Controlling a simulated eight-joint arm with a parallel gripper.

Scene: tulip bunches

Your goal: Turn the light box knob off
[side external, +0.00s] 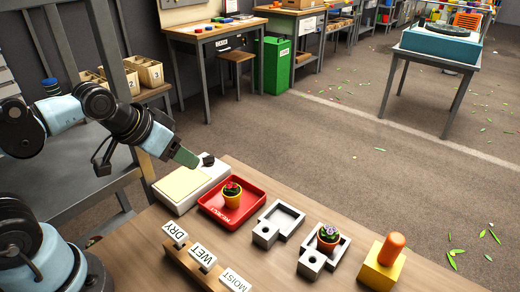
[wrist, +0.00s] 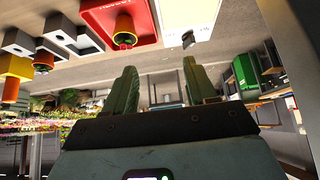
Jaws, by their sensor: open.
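The light box (side external: 185,188) is a white box with a cream top panel on the back left of the table. Its dark knob (side external: 208,160) sits at the box's far right corner. My gripper (side external: 187,157) is just left of the knob in the side view, above the far end of the box; contact cannot be told. In the wrist view the scene is upside down, with the light box (wrist: 200,12) at the top and the knob (wrist: 188,40) below its edge. There my gripper (wrist: 159,78) shows two green fingers spread apart with nothing between them.
A red tray (side external: 220,218) with a yellow potted flower (side external: 232,198) stands beside the light box. Two grey holders (side external: 275,225), one with a potted plant (side external: 328,236), and a yellow block with an orange handle (side external: 383,265) are right. DRY, WET and MOIST signs (side external: 203,257) stand in front.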

